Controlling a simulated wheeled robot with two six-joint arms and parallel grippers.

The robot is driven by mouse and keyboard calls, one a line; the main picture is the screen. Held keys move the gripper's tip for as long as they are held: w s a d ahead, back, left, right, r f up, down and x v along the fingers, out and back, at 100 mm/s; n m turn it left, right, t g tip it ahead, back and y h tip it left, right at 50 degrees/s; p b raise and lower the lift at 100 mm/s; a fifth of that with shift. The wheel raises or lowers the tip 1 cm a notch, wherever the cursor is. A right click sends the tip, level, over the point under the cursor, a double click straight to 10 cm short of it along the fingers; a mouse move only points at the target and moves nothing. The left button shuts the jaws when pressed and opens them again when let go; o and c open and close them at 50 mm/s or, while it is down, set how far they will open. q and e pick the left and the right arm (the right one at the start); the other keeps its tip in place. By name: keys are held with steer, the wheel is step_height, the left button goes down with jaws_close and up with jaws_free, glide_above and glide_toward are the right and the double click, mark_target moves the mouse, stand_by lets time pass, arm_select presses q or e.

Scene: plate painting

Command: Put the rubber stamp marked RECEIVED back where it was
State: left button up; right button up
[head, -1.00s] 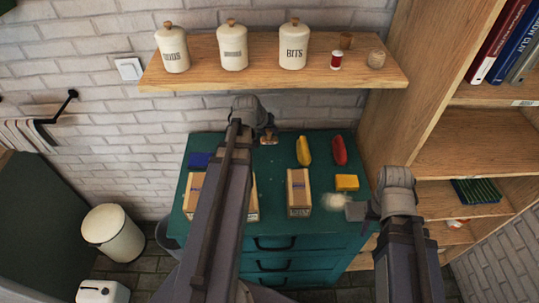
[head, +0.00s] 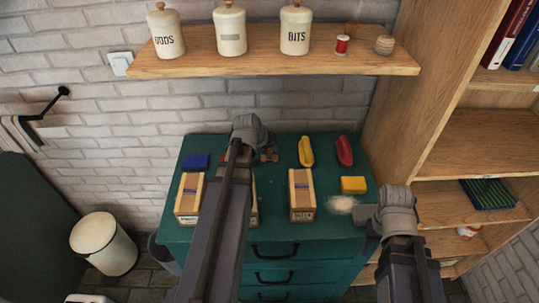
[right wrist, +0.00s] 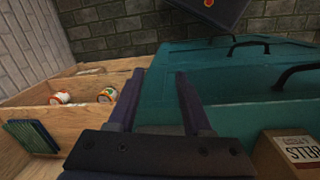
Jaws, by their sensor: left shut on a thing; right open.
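My left gripper (head: 264,153) is over the back middle of the teal cabinet top (head: 274,222). It is shut on a small brown wooden piece (head: 271,157), which may be the stamp; no marking can be read. My left arm hides much of the gripper and the cabinet top below it. My right gripper (head: 369,229) is at the cabinet's right front side. In the right wrist view, its two fingers (right wrist: 157,88) are apart with nothing between them. No word RECEIVED is readable in either view.
On the cabinet are tan boxes (head: 189,193) (head: 302,193), a blue block (head: 195,161), yellow (head: 306,152) and red (head: 344,152) oblong things, a yellow block (head: 353,185) and a whitish patch (head: 341,204). A wall shelf (head: 270,63) overhangs behind; a bookcase (head: 465,142) stands right.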

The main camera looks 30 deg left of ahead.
arm_select(q)
steer(key=shift+f, duration=0.15)
steer(key=o, duration=1)
steer(key=shift+o, duration=0.2)
steer(key=shift+s+r+p, duration=0.25)
steer(key=shift+r+p, duration=0.4)
steer(key=shift+r, duration=0.05)
steer(key=p+v, duration=0.9)
steer(key=v, duration=0.2)
steer(key=shift+f, duration=0.1)
